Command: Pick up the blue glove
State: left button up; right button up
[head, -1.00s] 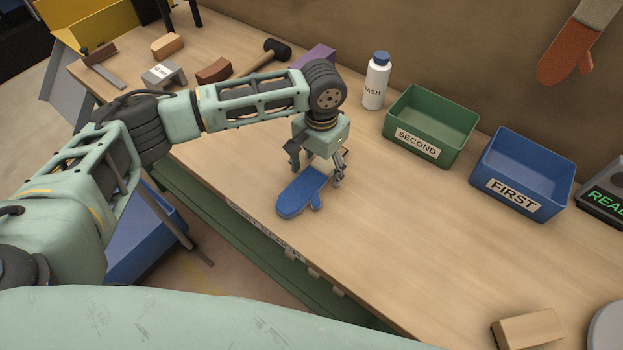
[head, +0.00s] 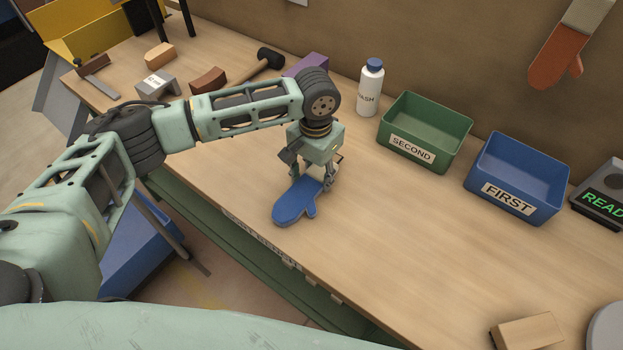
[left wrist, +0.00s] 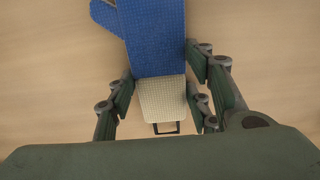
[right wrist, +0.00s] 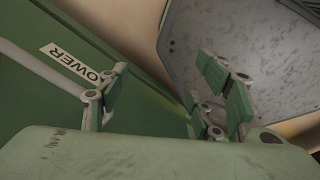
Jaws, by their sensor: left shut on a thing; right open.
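The blue glove (head: 293,203) lies flat on the workbench near its front edge, its mitten end toward the edge and its thumb to the right. My left gripper (head: 312,184) reaches down over its cuff end and is shut on it. In the left wrist view the fingers (left wrist: 162,95) press on both sides of the glove where the blue part (left wrist: 155,45) meets the cream cuff (left wrist: 162,100). The glove appears to rest on the bench still. My right gripper (right wrist: 165,105) is open and empty; it does not show in the head view.
A green bin marked SECOND (head: 412,153) and a blue bin marked FIRST (head: 506,205) stand at the back right. A white bottle (head: 370,92) stands left of them. An orange glove (head: 556,60) hangs at the wall.

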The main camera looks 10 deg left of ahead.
aim_at(315, 176)
pick_arm(q)
jog(key=shift+r, duration=0.65)
notch_tip(315, 176, up, 3)
jog(key=shift+w+f+b, duration=0.1)
jog(key=shift+b, duration=0.3)
jog(key=d+r+b, duration=0.1)
jog(key=d+r, duration=0.2)
jog(key=d, duration=0.3)
jog(key=s+d+r+b, duration=0.1)
jog(key=d+r, duration=0.2)
jog(key=d, duration=0.2)
jog(key=shift+d+r, duration=0.35)
jog(key=shift+r, duration=0.05)
